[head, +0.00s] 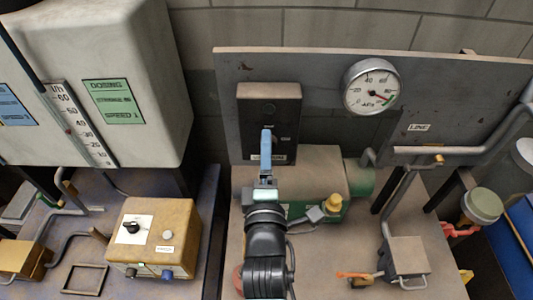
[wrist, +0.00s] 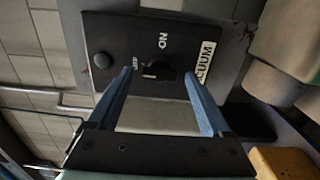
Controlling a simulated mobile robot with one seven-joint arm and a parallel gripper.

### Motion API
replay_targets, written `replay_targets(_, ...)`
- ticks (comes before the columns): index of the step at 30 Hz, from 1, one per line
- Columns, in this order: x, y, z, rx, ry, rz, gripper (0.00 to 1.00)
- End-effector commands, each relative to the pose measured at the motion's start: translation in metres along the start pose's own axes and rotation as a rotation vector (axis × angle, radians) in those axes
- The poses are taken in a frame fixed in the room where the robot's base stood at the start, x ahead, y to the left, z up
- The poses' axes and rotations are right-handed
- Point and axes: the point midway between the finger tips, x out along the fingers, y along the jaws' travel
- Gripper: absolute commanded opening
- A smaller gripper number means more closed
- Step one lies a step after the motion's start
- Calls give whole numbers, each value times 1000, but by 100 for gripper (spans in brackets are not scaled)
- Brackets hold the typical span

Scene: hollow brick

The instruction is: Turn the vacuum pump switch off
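The black vacuum switch box (head: 268,106) is mounted upright on the grey panel in the head view. My gripper (head: 266,133) is in front of its lower half and hides the knob there. In the wrist view the switch box (wrist: 112,40) appears turned sideways, with "ON" and part of a "VACUUM" label readable. A small label beside the knob is partly readable next to a finger. The knob's exact setting is unclear.
A round gauge (head: 371,87) is on the panel to the right. Below the switch is a pump (head: 318,180) with a yellow cap. A tan control box (head: 155,238) stands at left, under a large pale tank (head: 120,60). Pipes run at right.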

Motion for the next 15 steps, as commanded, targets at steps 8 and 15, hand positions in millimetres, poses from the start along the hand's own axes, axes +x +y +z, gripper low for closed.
replay_targets(8, -7, -2, 0, 0, 1, 0, 83)
replay_targets(15, -45, -5, 0, -1, 1, -1, 83)
